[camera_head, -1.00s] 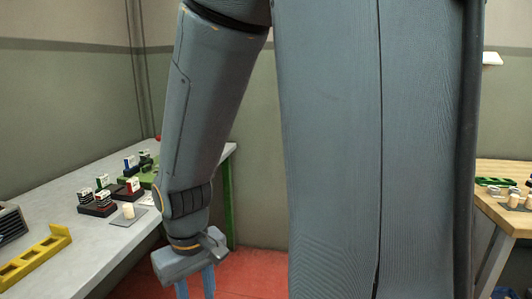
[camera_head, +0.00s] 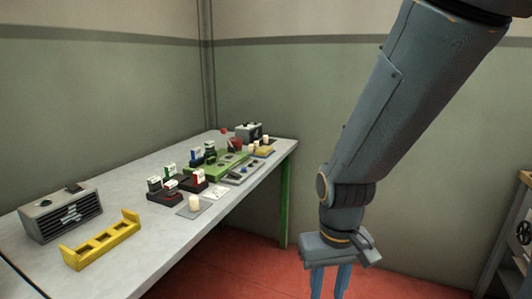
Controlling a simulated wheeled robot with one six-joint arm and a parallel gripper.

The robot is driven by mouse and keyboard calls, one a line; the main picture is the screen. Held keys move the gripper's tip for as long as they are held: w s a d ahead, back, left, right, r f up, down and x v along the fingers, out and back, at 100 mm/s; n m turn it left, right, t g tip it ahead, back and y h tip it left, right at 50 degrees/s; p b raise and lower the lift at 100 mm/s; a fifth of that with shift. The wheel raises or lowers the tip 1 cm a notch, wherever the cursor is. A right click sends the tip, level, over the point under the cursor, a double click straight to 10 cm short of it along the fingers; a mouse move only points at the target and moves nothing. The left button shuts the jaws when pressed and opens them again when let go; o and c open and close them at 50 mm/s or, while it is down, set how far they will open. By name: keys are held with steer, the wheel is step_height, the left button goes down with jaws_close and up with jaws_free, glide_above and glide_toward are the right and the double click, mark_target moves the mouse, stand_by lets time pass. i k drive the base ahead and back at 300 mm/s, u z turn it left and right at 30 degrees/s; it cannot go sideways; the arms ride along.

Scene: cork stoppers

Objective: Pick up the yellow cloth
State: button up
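A small flat yellow thing (camera_head: 265,152) lies at the far end of the grey table, among small objects; it may be the yellow cloth, but it is too small to be sure. My gripper (camera_head: 330,282) hangs down over the red floor, to the right of the table and well apart from it. Its two fingers are apart with nothing seen between them; their tips reach near the picture's lower edge.
The grey table (camera_head: 130,205) runs along the left wall. On it stand a yellow rack (camera_head: 101,240), a grey vented box (camera_head: 62,215), a green tray (camera_head: 205,167), several dark blocks with labelled bottles, and a pale cork (camera_head: 194,203). Red floor (camera_head: 235,275) is open beside it.

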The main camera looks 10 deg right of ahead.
mark_target(264, 151)
steer(key=u, duration=0.15)
steer(key=i, duration=1.45)
steer(key=z, duration=0.5)
steer(key=i, duration=1.05)
steer(key=z, duration=0.1)
